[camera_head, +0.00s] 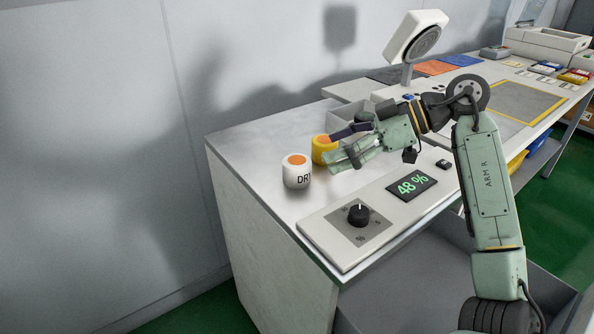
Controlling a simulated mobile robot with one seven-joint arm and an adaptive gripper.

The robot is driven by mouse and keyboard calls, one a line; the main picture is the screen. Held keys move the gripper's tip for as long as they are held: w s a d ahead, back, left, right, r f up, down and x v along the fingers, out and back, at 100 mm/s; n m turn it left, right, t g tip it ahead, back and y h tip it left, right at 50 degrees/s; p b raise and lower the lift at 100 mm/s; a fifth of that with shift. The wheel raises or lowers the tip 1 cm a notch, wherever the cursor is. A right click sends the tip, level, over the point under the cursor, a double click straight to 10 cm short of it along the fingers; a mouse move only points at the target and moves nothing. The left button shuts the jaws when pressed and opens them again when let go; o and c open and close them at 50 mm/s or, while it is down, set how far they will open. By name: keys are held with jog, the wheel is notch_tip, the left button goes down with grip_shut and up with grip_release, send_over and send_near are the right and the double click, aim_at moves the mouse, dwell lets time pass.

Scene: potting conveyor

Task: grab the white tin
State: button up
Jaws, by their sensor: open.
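The white tin (297,177) stands upright on the left part of the metal bench top.
A control panel (317,222) with a black knob (358,214) and a display (411,186) reading 48 % lies in front. A grey bin (352,113) and a lamp-like device (414,37) stand behind. The bench top left of the white tin is clear.

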aim_at(301, 161)
jog(key=x, duration=0.3)
jog(key=shift+s+a, duration=0.15)
jog(key=shift+a, duration=0.25)
jog(key=p+x, duration=0.1)
jog(key=x, duration=0.4)
jog(key=shift+a+f+p, duration=0.2)
jog(key=shift+f+p, duration=0.05)
jog(key=shift+p, duration=0.1)
jog(key=c, duration=1.3)
jog(key=shift+r, duration=0.1)
